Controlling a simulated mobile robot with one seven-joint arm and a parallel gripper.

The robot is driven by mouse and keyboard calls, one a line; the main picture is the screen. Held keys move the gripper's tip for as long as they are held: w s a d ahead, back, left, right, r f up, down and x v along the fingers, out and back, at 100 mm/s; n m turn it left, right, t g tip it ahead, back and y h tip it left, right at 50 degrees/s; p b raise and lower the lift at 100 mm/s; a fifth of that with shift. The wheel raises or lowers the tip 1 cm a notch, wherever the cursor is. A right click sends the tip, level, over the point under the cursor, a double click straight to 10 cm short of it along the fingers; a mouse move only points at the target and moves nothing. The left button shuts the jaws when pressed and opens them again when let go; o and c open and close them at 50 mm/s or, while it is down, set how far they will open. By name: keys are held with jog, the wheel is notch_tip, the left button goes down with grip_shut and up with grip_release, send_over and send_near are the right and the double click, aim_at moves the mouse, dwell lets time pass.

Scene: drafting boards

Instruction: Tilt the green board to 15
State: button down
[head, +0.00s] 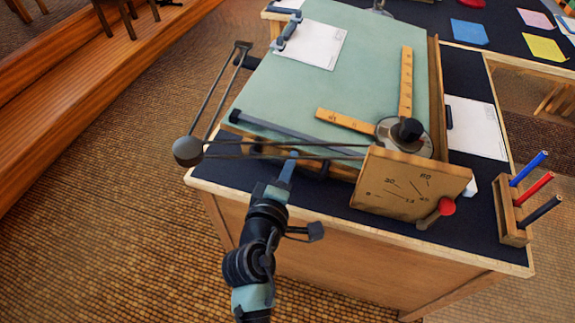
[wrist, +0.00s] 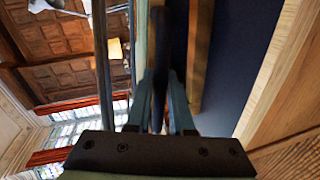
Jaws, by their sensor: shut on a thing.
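The green board (head: 290,85) lies on the desk, and its tilt is hard to judge from above. A dark bar (head: 290,133) runs along its near edge. A wooden panel (head: 390,190) with marked numbers stands at its near right corner, with a red knob (head: 446,207) at the panel's lower right. My gripper (head: 286,172) is at the board's near edge. In the wrist view its fingers (wrist: 165,105) are closed on a dark upright strip (wrist: 158,65) at that edge. The fingertips and the exact grip are partly hidden.
A drafting arm with a round grey weight (head: 188,151) juts past the board's left edge, its rods crossing close above my gripper. Wooden rulers (head: 405,85) lie on the board. A pen holder (head: 512,215) stands at right. Floor (head: 120,200) at left is clear.

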jog(key=r, duration=0.3)
jog(key=shift+d+r+p, duration=0.1)
jog(key=shift+d+p, duration=0.2)
jog(key=shift+p, duration=0.05)
jog(key=shift+s+d+r+m+p, duration=0.15)
jog(key=shift+s+r+m+p, duration=0.15)
jog(key=shift+m, duration=0.1)
jog(key=shift+w+f, duration=0.15)
jog(key=shift+f, duration=0.35)
jog(key=c, duration=1.2)
grip_release()
jog(key=shift+w, duration=0.1)
jog(key=shift+c, duration=0.2)
jog(key=o, duration=0.4)
jog(key=shift+r, duration=0.25)
jog(key=shift+o, duration=0.2)
jog(key=v, duration=1.3)
jog(key=shift+f, duration=0.1)
